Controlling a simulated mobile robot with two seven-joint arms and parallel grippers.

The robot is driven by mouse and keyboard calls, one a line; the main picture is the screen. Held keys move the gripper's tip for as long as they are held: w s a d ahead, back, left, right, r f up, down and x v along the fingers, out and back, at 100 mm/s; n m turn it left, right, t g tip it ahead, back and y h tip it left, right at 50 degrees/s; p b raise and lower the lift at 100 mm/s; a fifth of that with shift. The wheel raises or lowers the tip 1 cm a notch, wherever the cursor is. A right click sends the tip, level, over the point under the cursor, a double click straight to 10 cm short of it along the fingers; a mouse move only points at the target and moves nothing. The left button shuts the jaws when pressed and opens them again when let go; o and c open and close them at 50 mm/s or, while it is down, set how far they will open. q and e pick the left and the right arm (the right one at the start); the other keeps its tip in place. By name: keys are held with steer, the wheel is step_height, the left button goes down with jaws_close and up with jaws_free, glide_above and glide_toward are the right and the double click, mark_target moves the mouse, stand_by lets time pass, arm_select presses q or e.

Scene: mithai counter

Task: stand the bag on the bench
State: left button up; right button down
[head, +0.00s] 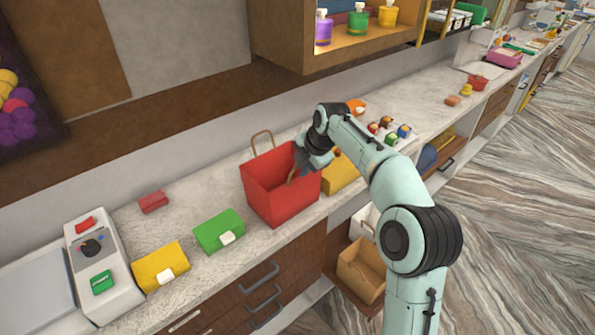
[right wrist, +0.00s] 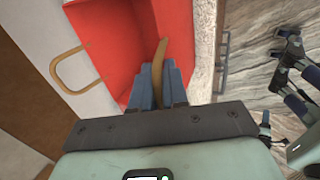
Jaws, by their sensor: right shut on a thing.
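The red bag (head: 283,198) is open-topped, with two tan loop handles, and is upright at the pale bench (head: 205,268), close to its front edge. I cannot tell whether its base touches the top. The far handle (head: 263,141) stands free above the rim. My right gripper (head: 298,172) is at the bag's right side, shut on the near handle. In the right wrist view the blue-grey fingers (right wrist: 158,88) pinch this tan handle (right wrist: 159,62), with the red bag (right wrist: 110,38) beyond them. My left gripper does not show.
Left of the bag lie a green box (head: 219,230), a yellow box (head: 160,266), a red block (head: 153,202) and a scale (head: 103,260). Another yellow box (head: 342,174) stands just to its right. A shelf (head: 370,45) hangs above. A tan box (head: 361,268) sits below.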

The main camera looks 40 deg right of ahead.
steer(key=shift+w+d, duration=0.15)
steer(key=shift+d, duration=0.05)
steer(key=c, duration=1.1)
jaws_free()
steer(key=shift+w+d, duration=0.1)
steer(key=shift+d, duration=0.05)
steer(key=shift+c, duration=0.2)
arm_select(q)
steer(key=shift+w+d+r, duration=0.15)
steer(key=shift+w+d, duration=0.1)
arm_select(e)
steer(key=shift+r, duration=0.15)
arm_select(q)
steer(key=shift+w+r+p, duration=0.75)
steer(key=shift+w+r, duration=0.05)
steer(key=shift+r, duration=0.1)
arm_select(e)
steer(key=v, duration=1.2)
